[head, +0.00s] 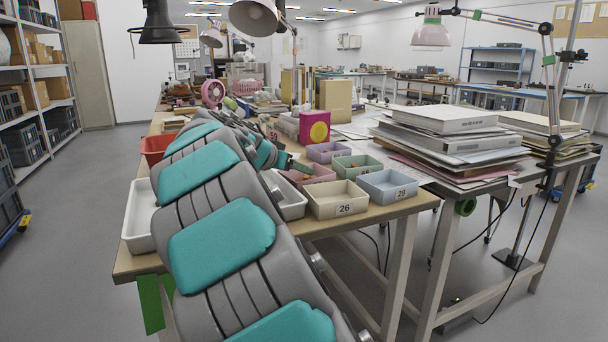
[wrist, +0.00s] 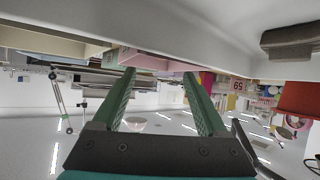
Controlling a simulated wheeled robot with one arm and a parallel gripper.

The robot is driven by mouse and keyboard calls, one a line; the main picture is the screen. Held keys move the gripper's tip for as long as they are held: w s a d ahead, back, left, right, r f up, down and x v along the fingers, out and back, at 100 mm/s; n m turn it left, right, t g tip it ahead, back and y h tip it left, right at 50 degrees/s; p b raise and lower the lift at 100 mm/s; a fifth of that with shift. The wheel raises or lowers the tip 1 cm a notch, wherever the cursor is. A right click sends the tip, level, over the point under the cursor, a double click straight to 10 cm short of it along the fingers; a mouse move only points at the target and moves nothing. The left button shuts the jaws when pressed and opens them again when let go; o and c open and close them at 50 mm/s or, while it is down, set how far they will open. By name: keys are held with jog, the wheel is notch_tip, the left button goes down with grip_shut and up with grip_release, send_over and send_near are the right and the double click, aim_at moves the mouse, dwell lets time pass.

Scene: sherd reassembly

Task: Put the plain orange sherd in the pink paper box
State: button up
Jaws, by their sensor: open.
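My gripper (wrist: 158,88) is open, with two green fingers apart and nothing between them in the wrist view. The pink paper box (head: 322,172) stands on the bench behind the cream box; a pink box wall also shows beyond my fingertips in the wrist view (wrist: 150,62). Small orange patches show at the pink box's left, too small to identify. I cannot clearly make out the plain orange sherd. A dark grey-brown piece (wrist: 290,40) lies on a white surface in the wrist view.
A white tray (head: 138,222) lies partly under my arm. A red bin (head: 155,149) stands behind it.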

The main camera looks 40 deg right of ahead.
jog(key=shift+v, duration=2.2)
